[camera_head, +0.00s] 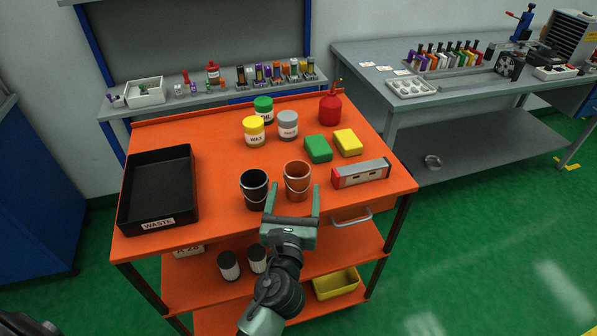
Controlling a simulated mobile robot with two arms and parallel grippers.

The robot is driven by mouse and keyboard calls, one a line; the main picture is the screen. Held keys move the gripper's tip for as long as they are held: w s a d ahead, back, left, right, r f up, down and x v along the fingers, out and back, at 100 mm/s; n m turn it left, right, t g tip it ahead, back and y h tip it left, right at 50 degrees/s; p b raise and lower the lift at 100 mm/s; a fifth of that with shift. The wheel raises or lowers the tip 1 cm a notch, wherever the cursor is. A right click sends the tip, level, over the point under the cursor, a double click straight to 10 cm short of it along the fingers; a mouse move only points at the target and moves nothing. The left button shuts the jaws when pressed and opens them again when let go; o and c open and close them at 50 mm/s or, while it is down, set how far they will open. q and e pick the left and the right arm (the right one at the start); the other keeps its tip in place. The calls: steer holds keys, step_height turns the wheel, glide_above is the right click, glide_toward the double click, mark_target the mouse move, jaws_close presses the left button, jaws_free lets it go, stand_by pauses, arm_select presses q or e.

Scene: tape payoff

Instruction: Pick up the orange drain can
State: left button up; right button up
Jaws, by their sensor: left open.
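The orange drain can (297,177) is a small open-topped bucket with a wire handle, upright near the front edge of the orange cart top. My left gripper (294,188) comes in from below with its jaws apart. In the picture one finger lies on each side of the can, the left one in the gap towards the black can. I cannot tell whether the fingers touch the orange can or how high they are relative to it. My right gripper is not in view.
A black can (253,190) stands close left of the orange can. A grey-and-red box (361,174) lies to its right. Green (318,149) and yellow (348,142) blocks and a grey tin (288,125) are behind. A black waste tray (160,187) fills the cart's left.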

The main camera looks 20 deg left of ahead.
mark_target(298, 171)
arm_select(q)
steer(key=x, duration=0.2)
steer(key=shift+w+r, duration=0.1)
steer(key=shift+w, duration=0.3)
steer(key=p+x, duration=0.1)
steer(key=x, duration=0.3)
steer(key=shift+w, duration=0.25)
steer(key=shift+w+a+f, duration=0.1)
steer(key=shift+w+f, duration=0.1)
steer(key=shift+w, duration=0.1)
steer(key=c, duration=1.4)
steer(key=shift+c, duration=0.2)
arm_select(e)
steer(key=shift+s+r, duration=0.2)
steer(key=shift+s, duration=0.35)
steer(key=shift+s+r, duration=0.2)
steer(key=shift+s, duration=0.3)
arm_select(q)
steer(key=shift+r, duration=0.15)
